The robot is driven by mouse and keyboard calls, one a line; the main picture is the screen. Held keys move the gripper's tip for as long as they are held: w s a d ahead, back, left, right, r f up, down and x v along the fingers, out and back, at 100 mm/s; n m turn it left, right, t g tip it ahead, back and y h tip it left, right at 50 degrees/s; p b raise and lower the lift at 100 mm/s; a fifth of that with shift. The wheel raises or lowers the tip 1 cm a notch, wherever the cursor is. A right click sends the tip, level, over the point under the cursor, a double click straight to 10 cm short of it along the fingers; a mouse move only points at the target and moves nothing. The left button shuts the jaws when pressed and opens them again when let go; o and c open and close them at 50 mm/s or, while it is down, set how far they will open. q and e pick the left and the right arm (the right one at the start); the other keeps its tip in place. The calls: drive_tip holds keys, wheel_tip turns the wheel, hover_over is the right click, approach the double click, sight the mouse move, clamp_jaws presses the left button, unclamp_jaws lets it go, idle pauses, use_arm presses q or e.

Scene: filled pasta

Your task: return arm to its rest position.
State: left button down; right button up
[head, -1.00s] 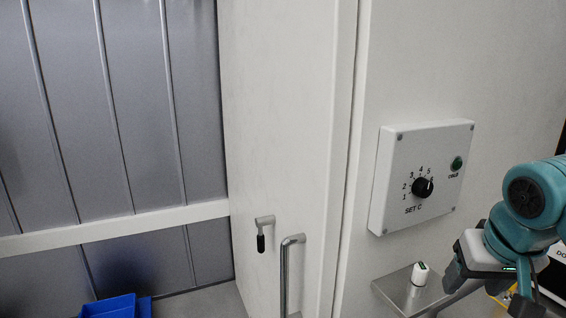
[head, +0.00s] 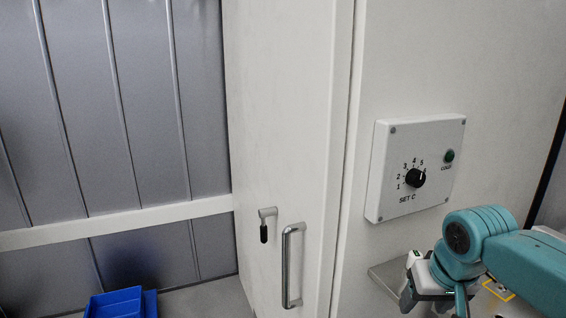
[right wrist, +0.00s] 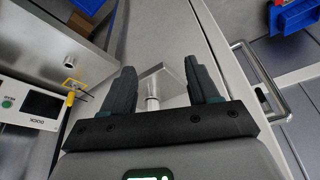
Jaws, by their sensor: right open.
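My right arm comes in from the right in the head view. Its gripper (head: 432,303) is at the bottom, in front of the small metal shelf (head: 385,277) below the dial box, and hides much of that shelf. In the right wrist view the two dark fingers of the right gripper (right wrist: 165,82) are spread apart. A small pale cylindrical piece (right wrist: 152,97) and a grey plate (right wrist: 172,78) show between them; I cannot tell whether the fingers touch either. My left gripper is not in view.
A white control box (head: 418,165) with a black dial sits on the white cabinet. A door handle (head: 291,265) and a small hook-like latch (head: 265,222) are left of it. A blue bin (head: 118,303) is at the lower left. A yellow-marked part (right wrist: 72,85) is near a display (right wrist: 30,103).

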drive_tip(key=s+a+f+n+g+y, duration=0.1)
drive_tip(key=a+f, duration=0.3)
drive_tip(key=f, duration=0.8)
drive_tip(key=s+a+f+g+y, duration=0.15)
drive_tip(key=a+f, duration=0.25)
drive_tip(key=f, duration=0.8)
drive_tip(key=s+a+f+m, duration=0.1)
drive_tip(key=s+a+f, duration=0.1)
drive_tip(key=s+f, duration=0.7)
drive_tip(key=s+a+f+m+y, duration=0.1)
drive_tip(key=s+a+f, duration=0.2)
drive_tip(key=s+f, duration=0.6)
drive_tip(key=shift+s+a+g, duration=0.15)
drive_tip(key=shift+s+g, duration=0.2)
drive_tip(key=shift+g, duration=0.1)
drive_tip(key=shift+w+y, duration=0.1)
drive_tip(key=shift+y, duration=0.15)
